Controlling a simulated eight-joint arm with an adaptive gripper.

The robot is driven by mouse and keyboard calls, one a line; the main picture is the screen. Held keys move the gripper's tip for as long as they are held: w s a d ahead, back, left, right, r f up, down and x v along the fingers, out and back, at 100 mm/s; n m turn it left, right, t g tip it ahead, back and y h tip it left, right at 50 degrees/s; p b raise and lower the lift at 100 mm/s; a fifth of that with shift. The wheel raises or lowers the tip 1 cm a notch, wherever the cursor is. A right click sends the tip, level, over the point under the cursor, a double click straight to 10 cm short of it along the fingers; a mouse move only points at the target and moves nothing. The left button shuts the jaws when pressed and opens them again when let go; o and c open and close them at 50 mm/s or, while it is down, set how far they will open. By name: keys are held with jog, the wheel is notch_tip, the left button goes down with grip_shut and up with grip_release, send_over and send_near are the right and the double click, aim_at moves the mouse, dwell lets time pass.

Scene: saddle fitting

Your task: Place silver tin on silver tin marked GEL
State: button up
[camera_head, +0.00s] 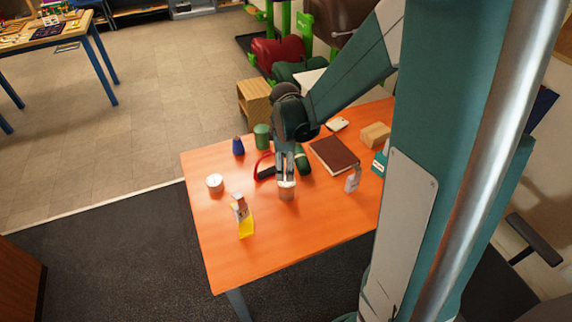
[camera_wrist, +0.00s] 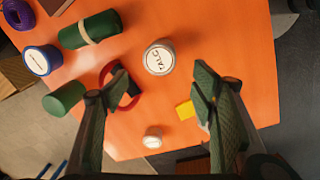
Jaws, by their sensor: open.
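A silver tin (camera_head: 287,193) stands upright on the orange table (camera_head: 225,240), directly below my gripper (camera_head: 286,178). In the wrist view this tin (camera_wrist: 158,58) has a round white lid label that seems to read "ALC" or "TALC". My gripper (camera_wrist: 162,84) is open, with one finger on each side of the tin in that view. I cannot tell whether the fingers touch it. A second silver tin (camera_head: 215,183) stands at the table's left. It also shows low in the wrist view (camera_wrist: 152,138), between the fingers, with lid writing too small to read.
A red curved object (camera_head: 264,167) and a green roll (camera_head: 302,160) lie just behind the tin. A green cylinder (camera_head: 262,137), a brown book (camera_head: 334,154) and a wooden block (camera_head: 375,135) are farther back.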

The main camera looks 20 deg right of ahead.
jog(key=shift+r, duration=0.1)
jog(key=s+a+r+m+t, duration=0.3)
jog(key=s+r+m, duration=0.3)
jog(key=s+r, duration=0.4)
jog(key=s+a+r+m+t, duration=0.3)
jog(key=s+r+m, duration=0.3)
jog(key=s+r, duration=0.3)
jog(key=shift+s+a+r+m+y, duration=0.35)
jog(key=shift+s+a, duration=0.25)
jog(key=shift+s, duration=0.45)
